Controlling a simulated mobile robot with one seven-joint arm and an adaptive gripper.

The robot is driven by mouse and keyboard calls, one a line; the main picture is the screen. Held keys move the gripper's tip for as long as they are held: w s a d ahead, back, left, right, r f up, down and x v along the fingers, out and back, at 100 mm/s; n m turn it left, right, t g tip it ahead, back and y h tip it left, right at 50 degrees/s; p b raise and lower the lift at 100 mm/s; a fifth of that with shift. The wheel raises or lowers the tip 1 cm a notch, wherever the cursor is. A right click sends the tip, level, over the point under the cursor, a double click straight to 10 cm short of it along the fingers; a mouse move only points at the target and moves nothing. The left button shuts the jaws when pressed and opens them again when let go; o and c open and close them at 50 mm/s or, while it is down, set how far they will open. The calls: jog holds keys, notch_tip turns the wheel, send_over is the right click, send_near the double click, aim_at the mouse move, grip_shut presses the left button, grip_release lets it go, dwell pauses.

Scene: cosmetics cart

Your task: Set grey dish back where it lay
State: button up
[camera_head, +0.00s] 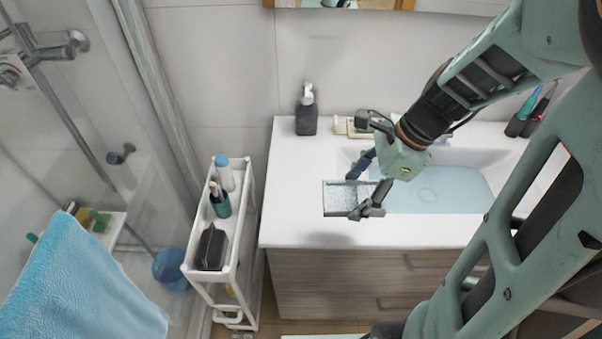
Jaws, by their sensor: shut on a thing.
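The grey dish (340,198) is a rectangular, speckled grey tray in the head view. My gripper (358,193) is shut on it, with one finger at its far side and one at its near side. The dish is over the left part of the white washbasin counter (290,226), beside the basin's left edge. A faint shadow shows on the counter below it, so it looks held above the surface; the exact height cannot be told. My gripper hides the dish's right end.
A dark soap dispenser (306,115) and a cream soap holder (350,126) stand at the counter's back. The basin (440,190) is right. A white cart (192,262) at left holds a black pouch (211,248), a green cup (220,203) and a bottle (224,172). The counter's front left is clear.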

jog(key=w+a+f, duration=0.4)
jog(key=w+a, duration=0.2)
jog(key=a, duration=0.1)
send_over(298, 202)
jog(key=d, duration=0.2)
jog(key=f, duration=0.5)
jog(key=shift+s+a+f+p, duration=0.2)
jog(key=shift+s+p, duration=0.1)
jog(key=shift+p, duration=0.1)
jog(key=shift+a+f, duration=0.1)
jog(key=shift+f, duration=0.1)
jog(key=shift+w+a+f, duration=0.1)
jog(key=shift+w+f, duration=0.05)
jog(key=shift+f, duration=1.4)
jog(key=shift+f, duration=0.1)
jog(key=o, duration=1.3)
